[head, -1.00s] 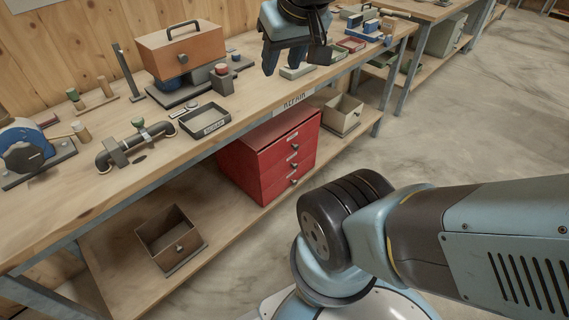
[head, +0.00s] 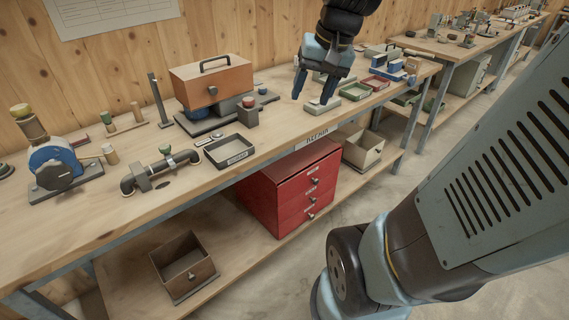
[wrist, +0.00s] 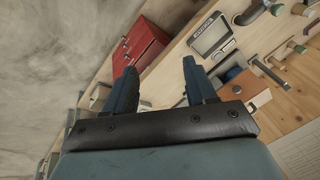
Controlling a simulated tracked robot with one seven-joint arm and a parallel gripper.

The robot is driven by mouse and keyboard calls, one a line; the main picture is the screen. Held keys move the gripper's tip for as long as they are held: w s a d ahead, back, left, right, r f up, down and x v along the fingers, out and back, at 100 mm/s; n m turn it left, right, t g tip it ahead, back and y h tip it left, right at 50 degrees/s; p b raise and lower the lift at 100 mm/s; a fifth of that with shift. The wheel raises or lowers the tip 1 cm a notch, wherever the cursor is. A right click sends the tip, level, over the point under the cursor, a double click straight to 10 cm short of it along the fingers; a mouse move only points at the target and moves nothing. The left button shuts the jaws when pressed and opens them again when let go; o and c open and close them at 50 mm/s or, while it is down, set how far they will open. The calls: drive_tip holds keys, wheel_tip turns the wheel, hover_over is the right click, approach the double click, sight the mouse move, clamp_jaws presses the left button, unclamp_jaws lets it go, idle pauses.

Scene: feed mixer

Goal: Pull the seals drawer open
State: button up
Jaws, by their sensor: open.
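A red drawer cabinet (head: 290,188) stands on the shelf under the workbench, with several labelled drawers and round dark knobs on its front. All its drawers look shut, and the labels are too small to read, so I cannot tell which is the seals drawer. The cabinet also shows in the wrist view (wrist: 140,48), beyond my fingers. My gripper (head: 312,98) is above the bench top, higher than the cabinet and apart from it. Its two blue fingers are open with nothing between them.
The workbench edge (head: 270,158) overhangs the cabinet. An open beige box (head: 362,150) stands right of the cabinet and an open brown box (head: 183,266) to its left. An orange toolbox (head: 211,84) and a dark tray (head: 229,150) are on the bench. Concrete floor lies in front.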

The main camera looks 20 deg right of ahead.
drive_tip(key=w+d+f+m+y, duration=0.35)
drive_tip(key=w+d+f, duration=0.25)
drive_tip(key=w, duration=0.2)
drive_tip(key=w+d+f+m+y, duration=0.2)
drive_tip(key=w+d+f+m, duration=0.3)
drive_tip(key=w, duration=0.3)
drive_tip(key=w+d+f+m+t+y, duration=0.2)
drive_tip(key=w+d+f+m, duration=0.15)
drive_tip(key=d+f, duration=0.55)
drive_tip(key=w+d+f+m+t+y, duration=0.2)
drive_tip(key=w+d+f+m, duration=0.15)
drive_tip(key=d+f, duration=0.5)
drive_tip(key=m+t+h, duration=0.5)
drive_tip(key=m+t, duration=0.5)
drive_tip(key=m, duration=0.7)
approach(315, 201)
drive_tip(key=x, duration=0.8)
drive_tip(key=shift+w+a+f, duration=0.1)
drive_tip(key=shift+w, duration=0.2)
